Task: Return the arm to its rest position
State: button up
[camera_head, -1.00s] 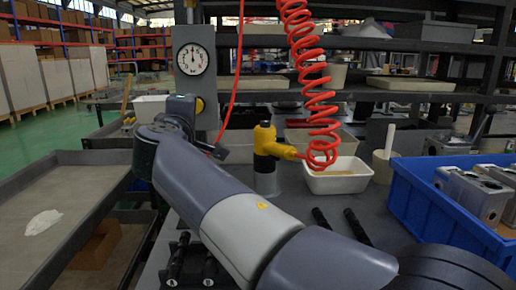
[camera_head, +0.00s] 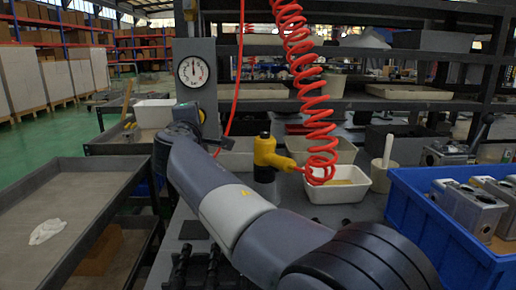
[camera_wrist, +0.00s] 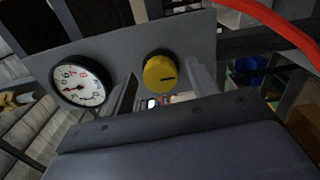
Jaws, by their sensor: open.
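My arm (camera_head: 230,210) reaches from the lower right of the head view up to the grey gauge panel at the left. My gripper (camera_wrist: 160,90) is open and empty in the wrist view, its two fingers apart and pointing towards the panel. A yellow knob (camera_wrist: 159,73) on the panel shows between and beyond the fingers; I cannot tell the exact gap. The round white gauge (camera_wrist: 80,82) is left of it. In the head view the gauge (camera_head: 193,71) stands above my wrist, and my arm's end hides most of the gripper.
A yellow tool (camera_head: 268,152) stands on the bench beside a red coiled hose (camera_head: 308,85). A white tray (camera_head: 336,190) and a blue bin (camera_head: 450,235) with metal valve blocks (camera_head: 470,207) are to the right. A grey tray table (camera_head: 60,200) is at the left.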

jog(key=n+p, duration=1.5)
jog(key=p, duration=0.3)
jog(key=shift+r+p, duration=0.15)
jog(key=shift+p, duration=0.15)
jog(key=shift+s, duration=0.5)
jog(key=shift+d, duration=0.1)
